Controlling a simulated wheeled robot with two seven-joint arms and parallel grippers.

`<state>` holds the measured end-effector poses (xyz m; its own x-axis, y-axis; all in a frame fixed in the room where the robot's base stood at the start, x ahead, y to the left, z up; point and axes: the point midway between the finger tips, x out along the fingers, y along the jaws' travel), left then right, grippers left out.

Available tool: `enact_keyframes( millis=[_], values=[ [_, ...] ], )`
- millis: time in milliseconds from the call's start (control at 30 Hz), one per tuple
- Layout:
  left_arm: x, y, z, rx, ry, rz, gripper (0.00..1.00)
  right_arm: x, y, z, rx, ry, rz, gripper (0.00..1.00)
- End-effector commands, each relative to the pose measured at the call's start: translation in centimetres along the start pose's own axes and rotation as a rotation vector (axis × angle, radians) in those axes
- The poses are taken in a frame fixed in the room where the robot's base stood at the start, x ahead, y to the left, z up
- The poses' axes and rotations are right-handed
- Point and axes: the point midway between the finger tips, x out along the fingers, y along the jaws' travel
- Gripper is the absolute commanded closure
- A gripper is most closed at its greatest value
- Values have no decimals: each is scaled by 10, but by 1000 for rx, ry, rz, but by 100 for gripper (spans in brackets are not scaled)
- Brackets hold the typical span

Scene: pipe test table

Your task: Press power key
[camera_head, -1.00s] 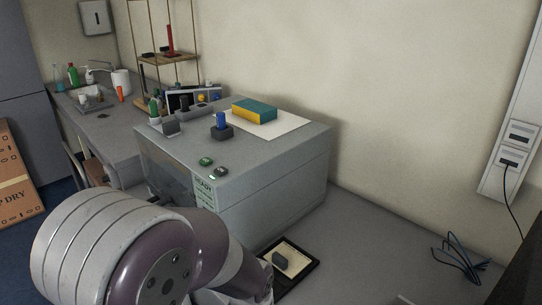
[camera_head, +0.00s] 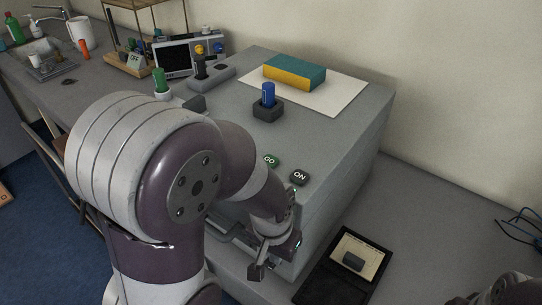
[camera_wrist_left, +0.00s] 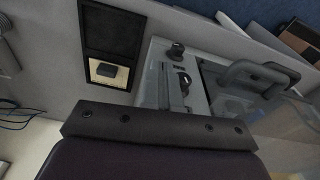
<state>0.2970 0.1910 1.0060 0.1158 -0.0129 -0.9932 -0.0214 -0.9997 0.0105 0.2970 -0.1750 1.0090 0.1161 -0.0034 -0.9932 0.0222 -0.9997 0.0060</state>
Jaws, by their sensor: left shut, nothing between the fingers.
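The dark ON key (camera_head: 300,177), which looks like the power key, sits on the top front edge of the grey machine (camera_head: 345,125). A green GO key (camera_head: 271,161) is just left of it. My left gripper (camera_head: 258,271) is shut and empty, pointing down in front of the machine's front face, below and left of the ON key and apart from it. My right gripper's fingers are not in view.
A blue-topped plug in a dark block (camera_head: 268,104) and a yellow-teal box (camera_head: 294,73) on white paper stand on the machine. A black case with a dark block (camera_head: 353,261) lies right of the machine. The side table has free room; blue cables lie at the far right.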

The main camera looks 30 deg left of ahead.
Motion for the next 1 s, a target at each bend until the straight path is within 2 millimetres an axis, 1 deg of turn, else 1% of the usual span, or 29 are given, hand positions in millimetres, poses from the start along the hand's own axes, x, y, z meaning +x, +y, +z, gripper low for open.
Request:
enact_keyframes(
  millis=[267,333,367,467,500,567,600,667,700,800,833,900,1000],
  values=[
    [-1,0,0,2,0,-1,100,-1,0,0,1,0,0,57],
    [-12,-2,-1,44,-8,-19,100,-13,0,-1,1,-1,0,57],
    [-20,-4,-2,85,-16,-37,100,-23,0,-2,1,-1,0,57],
    [-66,-21,-10,347,-62,-154,100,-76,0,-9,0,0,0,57],
    [-90,-30,-18,495,-82,-223,100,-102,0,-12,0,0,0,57],
    [-123,-43,-37,735,-103,-338,100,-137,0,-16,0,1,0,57],
    [-140,-49,-51,883,-108,-411,100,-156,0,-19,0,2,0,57],
    [-164,-53,-74,1087,-104,-510,100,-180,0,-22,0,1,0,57],
    [-177,-52,-90,1207,-96,-570,100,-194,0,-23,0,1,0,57],
    [-202,-43,-122,1449,-62,-688,100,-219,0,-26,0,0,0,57],
    [-207,-40,-130,1505,-51,-715,100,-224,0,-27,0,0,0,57],
    [-215,-32,-142,1603,-28,-761,100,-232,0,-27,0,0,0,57],
    [-218,-25,-152,1679,-7,-798,100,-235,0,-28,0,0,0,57]
  ],
)
